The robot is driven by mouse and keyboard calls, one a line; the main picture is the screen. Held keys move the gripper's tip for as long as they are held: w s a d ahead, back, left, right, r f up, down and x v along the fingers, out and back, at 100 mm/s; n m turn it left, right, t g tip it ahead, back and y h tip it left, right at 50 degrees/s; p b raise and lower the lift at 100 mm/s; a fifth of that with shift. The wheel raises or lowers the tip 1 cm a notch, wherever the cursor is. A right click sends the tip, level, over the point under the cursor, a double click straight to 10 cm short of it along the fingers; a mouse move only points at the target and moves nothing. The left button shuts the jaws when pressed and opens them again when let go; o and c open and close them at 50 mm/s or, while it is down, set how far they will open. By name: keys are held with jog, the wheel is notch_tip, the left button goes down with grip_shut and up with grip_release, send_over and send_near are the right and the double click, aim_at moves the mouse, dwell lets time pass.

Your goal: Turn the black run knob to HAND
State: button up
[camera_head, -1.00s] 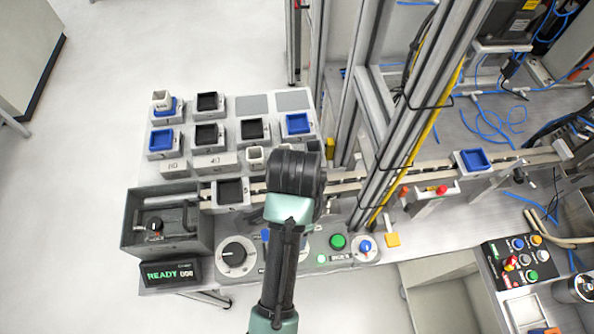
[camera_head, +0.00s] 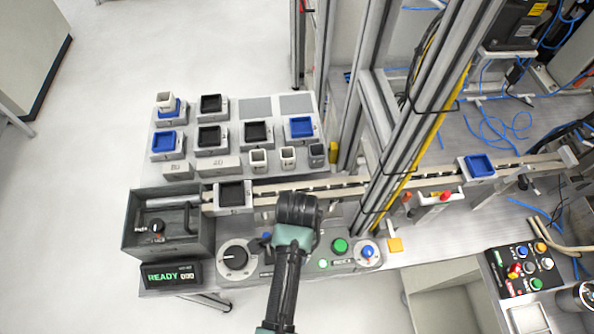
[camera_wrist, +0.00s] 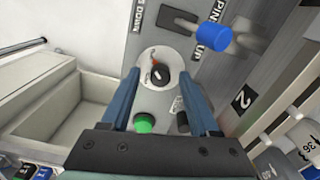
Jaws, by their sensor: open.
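In the wrist view, a small black knob (camera_wrist: 160,75) with a pale pointer sits on a round white plate (camera_wrist: 150,61) on the grey panel. My gripper (camera_wrist: 158,68) is open, with one blue finger on each side of the knob. I cannot tell whether they touch it. In the head view my gripper (camera_head: 298,210) hangs over the middle of the control panel and hides this knob and its plate. The HAND marking is not readable in either view.
Near the knob are a green button (camera_wrist: 143,123) and a blue-ended lever (camera_wrist: 213,38). The head view shows a larger black dial (camera_head: 235,258) left of my gripper, and a blue knob (camera_head: 368,252) to the right. A rail (camera_head: 335,187) runs behind the panel beside an upright frame post.

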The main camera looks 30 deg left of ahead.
grip_shut()
jog(key=shift+n, duration=0.3)
jog(key=n+p, duration=0.2)
jog(key=shift+r+n, duration=0.15)
jog(key=shift+n, duration=0.15)
jog(key=n+p, duration=0.2)
jog(key=n, duration=0.3)
jog(key=n+p, duration=0.1)
jog(key=n, duration=0.4)
jog(key=shift+p, duration=0.35)
jog(key=n+p, duration=0.1)
jog(key=n, duration=0.3)
jog(key=shift+n, duration=0.4)
